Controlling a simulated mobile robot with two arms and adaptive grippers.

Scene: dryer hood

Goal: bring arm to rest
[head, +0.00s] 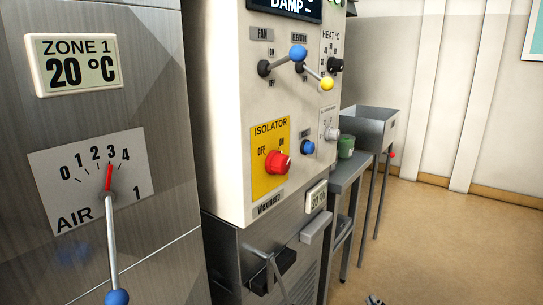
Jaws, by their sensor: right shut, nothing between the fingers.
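My right gripper (375,300) shows only as a small grey tip at the bottom edge of the head view, right of centre. It is shut and holds nothing. It appears in front of the tan floor (440,240), apart from the panel and the bench. The rest of my right arm is out of view below. My left gripper is not in view.
A cream control panel (225,120) carries a red isolator knob (278,163) and levers with blue (298,53) and yellow (327,84) balls. An air lever (112,240) is at left. A grey bench (345,185) holds a green cup (346,147). Floor at right is clear.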

